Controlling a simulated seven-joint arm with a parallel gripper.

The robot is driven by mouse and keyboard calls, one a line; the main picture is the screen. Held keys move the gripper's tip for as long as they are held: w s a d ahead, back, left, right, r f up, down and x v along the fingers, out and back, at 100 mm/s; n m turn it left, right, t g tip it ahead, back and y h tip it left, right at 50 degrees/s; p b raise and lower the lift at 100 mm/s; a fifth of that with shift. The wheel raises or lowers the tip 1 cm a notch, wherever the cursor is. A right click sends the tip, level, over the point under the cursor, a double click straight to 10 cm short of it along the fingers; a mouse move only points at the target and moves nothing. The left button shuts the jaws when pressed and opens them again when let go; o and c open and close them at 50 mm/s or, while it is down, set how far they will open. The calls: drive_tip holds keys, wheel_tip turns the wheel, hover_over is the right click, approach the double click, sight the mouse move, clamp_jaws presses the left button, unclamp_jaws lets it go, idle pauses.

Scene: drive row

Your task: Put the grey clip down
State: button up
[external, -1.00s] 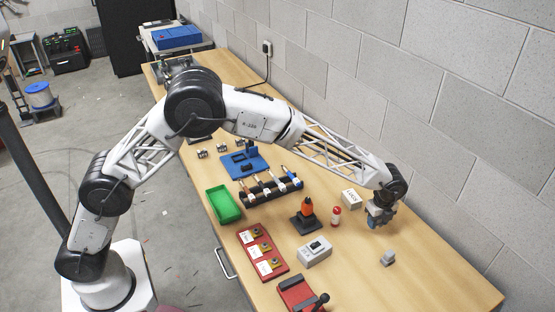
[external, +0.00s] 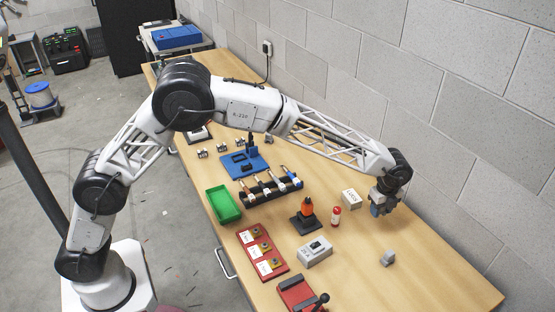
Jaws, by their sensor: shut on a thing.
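My gripper (external: 380,210) hangs over the right part of the wooden bench, near the block wall, pointing down. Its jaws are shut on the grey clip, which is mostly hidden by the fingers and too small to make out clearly. Bare bench top lies beneath and around the gripper. I cannot tell the exact height above the wood.
A small grey block (external: 388,258) stands on the bench in front of the gripper. A white labelled box (external: 351,199) and a red-and-white cylinder (external: 336,216) are to the left. Further left are an orange-topped tool (external: 307,210) and a grey switch box (external: 315,252).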

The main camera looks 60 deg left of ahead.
drive_tip(key=shift+a, duration=0.1)
idle(0.3)
drive_tip(key=s+a+n, duration=0.1)
drive_tip(key=s+a, duration=0.5)
drive_tip(key=a, duration=0.6)
drive_tip(key=s+a+n, duration=0.2)
drive_tip(key=s+a, duration=0.5)
drive_tip(key=a, duration=0.5)
drive_tip(key=s+a+n, duration=0.2)
drive_tip(key=s+a, duration=0.4)
drive_tip(key=a, duration=0.6)
drive_tip(key=shift+s+a+r, duration=0.3)
drive_tip(key=shift+a+r, duration=0.1)
drive_tip(key=s+a+f+n, duration=0.1)
drive_tip(key=s+a, duration=0.4)
drive_tip(key=s, duration=0.6)
drive_tip(key=s+a+f+n, duration=0.2)
drive_tip(key=s+a, duration=0.3)
drive_tip(key=s, duration=0.7)
drive_tip(key=s+a+f+n, duration=0.2)
drive_tip(key=s+a, duration=0.3)
drive_tip(key=s, duration=0.6)
drive_tip(key=shift+s+a+f+n, duration=0.2)
drive_tip(key=shift+a+f+n, duration=0.1)
drive_tip(key=shift+n, duration=0.2)
